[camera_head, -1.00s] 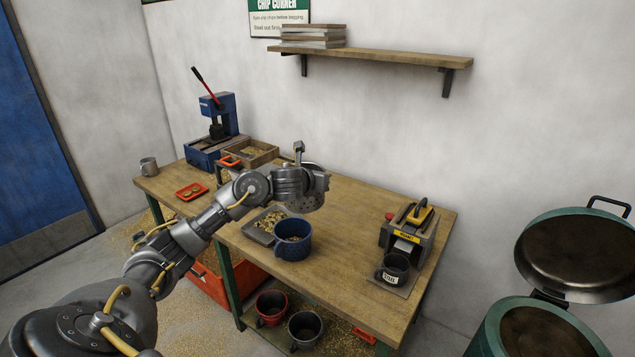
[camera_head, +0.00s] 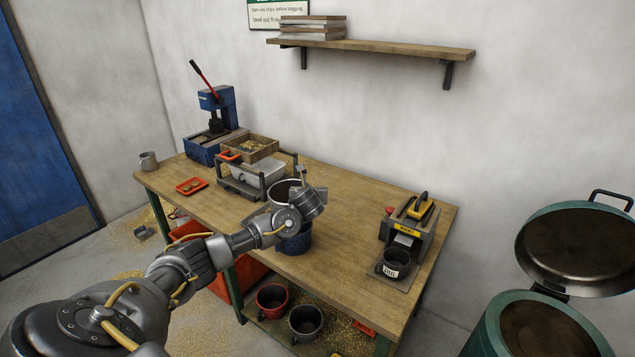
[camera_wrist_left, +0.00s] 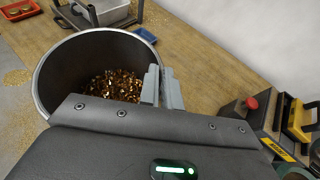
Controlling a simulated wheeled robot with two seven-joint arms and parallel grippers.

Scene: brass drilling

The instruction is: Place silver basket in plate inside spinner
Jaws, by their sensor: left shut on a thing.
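My left gripper (camera_head: 302,184) is shut on the rim of the silver basket (camera_head: 284,187), above the workbench. In the left wrist view the fingers (camera_wrist_left: 162,90) pinch the basket's right rim, and brass chips lie inside the basket (camera_wrist_left: 57,63). The basket looks roughly upright in the head view, partly hidden by my gripper. The green spinner drum (camera_head: 490,340) stands at the far right, apart from the basket, with its lid (camera_head: 575,255) tilted open. A brown round surface shows inside the drum; I cannot make out a plate. My right gripper is not in view.
A blue pot (camera_head: 294,243) stands just below my gripper. A frame with a grey tray (camera_head: 262,172) stands behind the basket. Bare bench (camera_head: 355,230) lies between pot and machine.

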